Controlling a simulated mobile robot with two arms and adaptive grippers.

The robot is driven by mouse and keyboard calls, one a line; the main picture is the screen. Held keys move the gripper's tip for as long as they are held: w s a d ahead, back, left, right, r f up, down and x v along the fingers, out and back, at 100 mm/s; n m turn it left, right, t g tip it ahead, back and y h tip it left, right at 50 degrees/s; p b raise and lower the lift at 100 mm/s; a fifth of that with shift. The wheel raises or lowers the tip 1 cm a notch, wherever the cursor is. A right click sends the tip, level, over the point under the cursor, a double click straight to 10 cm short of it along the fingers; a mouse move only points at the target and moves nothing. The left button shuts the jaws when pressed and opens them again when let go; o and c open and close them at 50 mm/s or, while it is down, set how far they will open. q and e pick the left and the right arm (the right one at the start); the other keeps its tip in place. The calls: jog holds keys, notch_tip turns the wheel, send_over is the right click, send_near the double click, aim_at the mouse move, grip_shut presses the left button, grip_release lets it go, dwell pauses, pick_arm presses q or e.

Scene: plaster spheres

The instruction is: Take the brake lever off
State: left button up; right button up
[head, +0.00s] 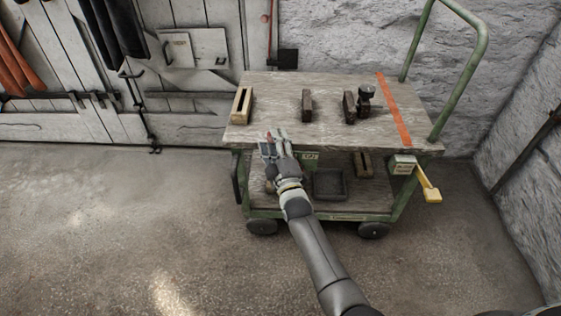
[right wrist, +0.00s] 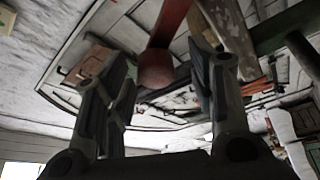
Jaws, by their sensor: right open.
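A green-framed cart (head: 400,147) with a wooden top stands by the wall. My right gripper (head: 271,146) is open at the cart's front left edge. In the right wrist view, a red lever (right wrist: 170,25) with a rounded end hangs between the spread fingers of the gripper (right wrist: 160,95); no contact shows. A yellow handle (head: 430,190) sticks out from a grey box (head: 403,165) at the cart's right end. My left gripper is not in view.
On the cart top are a wooden block with a slot (head: 241,105), dark blocks (head: 307,105) and a dark round-topped piece (head: 367,93). A dark tray (head: 330,184) sits on the lower shelf. The floor to the left is clear.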

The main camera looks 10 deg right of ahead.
jog(key=v, duration=0.9)
jog(key=shift+s, duration=0.45)
